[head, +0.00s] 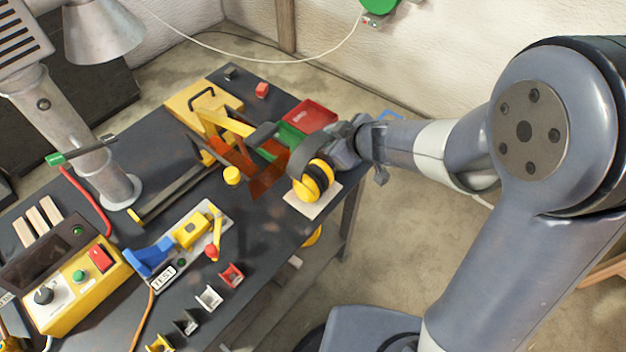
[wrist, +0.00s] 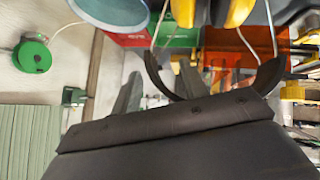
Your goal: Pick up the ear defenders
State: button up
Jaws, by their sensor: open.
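The ear defenders (head: 313,180) have yellow cups and a dark headband. They rest on a pale square pad (head: 305,208) near the right edge of the dark bench. My gripper (head: 340,142) is open at the right of the headband's top, very close to it. In the wrist view the yellow cups (wrist: 238,10) show at the top edge, with thin wires to the dark curved headband (wrist: 268,76). My grey fingers (wrist: 158,85) stand apart near the headband's left part. Whether they touch it I cannot tell. Part of the headband is hidden behind my gripper.
A red tray (head: 312,114), green bin and translucent orange sheets (head: 268,178) lie close behind and left of the ear defenders. A grey lamp (head: 100,150) stands at left. A yellow control box (head: 80,285) and test jig (head: 190,240) sit nearer. Floor is open right of the bench.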

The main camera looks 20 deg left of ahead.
jog(key=x, duration=0.3)
jog(key=shift+b, duration=0.35)
jog(key=shift+c, duration=0.4)
grip_shut()
jog(key=shift+r, duration=0.1)
